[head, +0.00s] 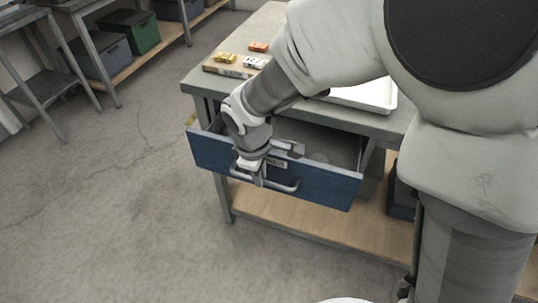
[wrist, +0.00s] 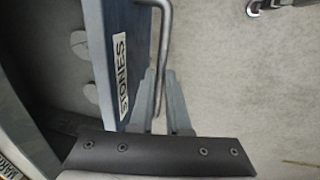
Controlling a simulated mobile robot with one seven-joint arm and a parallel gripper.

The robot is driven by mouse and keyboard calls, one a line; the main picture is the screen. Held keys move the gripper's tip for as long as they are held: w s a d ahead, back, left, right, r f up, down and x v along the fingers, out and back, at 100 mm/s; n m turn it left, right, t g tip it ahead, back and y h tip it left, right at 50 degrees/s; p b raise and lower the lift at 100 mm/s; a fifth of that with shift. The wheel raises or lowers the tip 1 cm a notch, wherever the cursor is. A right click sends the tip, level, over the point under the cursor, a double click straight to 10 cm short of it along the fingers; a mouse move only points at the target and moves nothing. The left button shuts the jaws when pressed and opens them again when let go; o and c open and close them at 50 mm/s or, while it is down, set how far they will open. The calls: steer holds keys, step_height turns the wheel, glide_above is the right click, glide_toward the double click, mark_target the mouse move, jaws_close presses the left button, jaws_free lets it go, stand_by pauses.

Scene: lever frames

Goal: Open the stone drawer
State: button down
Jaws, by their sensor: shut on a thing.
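The stone drawer (head: 325,187) has a blue front and is pulled well out from under the grey-topped bench. In the wrist view its front (wrist: 103,22) carries a white label (wrist: 123,62) reading "STONES". Grey rounded stones (wrist: 78,43) lie inside it. The grey bar handle (head: 283,188) runs along the outside of the front, and it also shows in the wrist view (wrist: 166,30). My gripper (head: 258,180) is at the handle's left part, its two fingers (wrist: 158,92) shut on the bar. My wrist hides part of the drawer front.
Below is a wooden shelf (head: 300,228) with a dark bin (head: 402,192). The floor (head: 120,200) before the drawer is clear.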

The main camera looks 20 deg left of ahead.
steer(key=s+b, duration=0.1)
steer(key=s, duration=1)
steer(key=shift+s+a, duration=0.25)
steer(key=shift+a, duration=0.2)
steer(key=c, duration=1.2)
jaws_free()
steer(key=shift+o, duration=0.2)
steer(key=s+r+p, duration=0.3)
steer(key=r+p, duration=1.1)
steer(key=r, duration=0.3)
steer(key=shift+s+a+r, duration=0.2)
